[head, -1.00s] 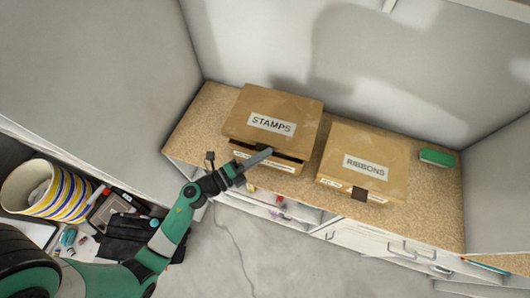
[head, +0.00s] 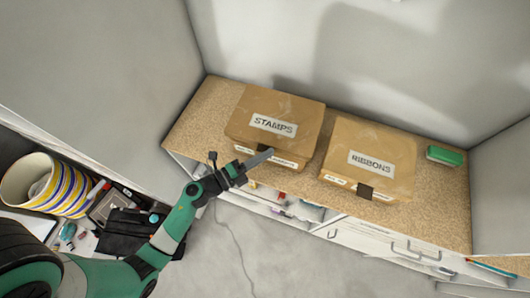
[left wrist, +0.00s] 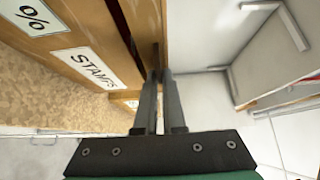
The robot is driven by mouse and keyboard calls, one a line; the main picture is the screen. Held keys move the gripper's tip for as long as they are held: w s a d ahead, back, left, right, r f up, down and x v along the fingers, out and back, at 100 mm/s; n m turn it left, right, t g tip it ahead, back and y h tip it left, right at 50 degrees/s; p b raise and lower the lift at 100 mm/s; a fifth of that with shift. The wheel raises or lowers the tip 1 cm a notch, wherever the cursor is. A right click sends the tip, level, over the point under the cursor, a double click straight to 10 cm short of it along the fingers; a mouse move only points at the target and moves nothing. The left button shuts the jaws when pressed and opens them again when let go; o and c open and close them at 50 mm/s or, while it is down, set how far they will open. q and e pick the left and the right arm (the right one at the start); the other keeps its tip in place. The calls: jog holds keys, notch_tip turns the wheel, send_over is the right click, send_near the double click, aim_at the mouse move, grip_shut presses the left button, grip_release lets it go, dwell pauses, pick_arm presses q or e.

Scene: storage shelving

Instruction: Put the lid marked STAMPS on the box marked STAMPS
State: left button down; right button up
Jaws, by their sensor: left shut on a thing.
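The STAMPS lid (head: 290,108) is a brown cardboard cover with a white label. It lies over the STAMPS box (head: 298,165) on the speckled shelf top, its front edge near the box's front rim. In the left wrist view, the lid (left wrist: 148,18) stands slightly apart from the box (left wrist: 60,45), with a dark gap between them. My left gripper (head: 271,152) is at the lid's front edge. It is shut on the lid's dark front tab, which shows between the fingertips (left wrist: 160,70) in the left wrist view. My right gripper is out of view.
A similar box marked RIBBONS (head: 338,148), with its lid on, stands close to the right. A green block (head: 445,155) lies farther right. Drawers (head: 375,240) are below the shelf top. A striped bucket (head: 62,190) and clutter are at left.

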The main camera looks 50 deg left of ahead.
pick_arm(q)
jog(key=shift+f+b, duration=1.3)
jog(key=shift+f, duration=0.55)
jog(key=c, duration=0.9)
grip_release()
send_near(278, 153)
jog(key=shift+s+a+r, duration=0.1)
jog(key=shift+s+a, duration=0.05)
jog(key=shift+s, duration=1.5)
jog(key=shift+s+a, duration=0.2)
jog(key=shift+s, duration=1.45)
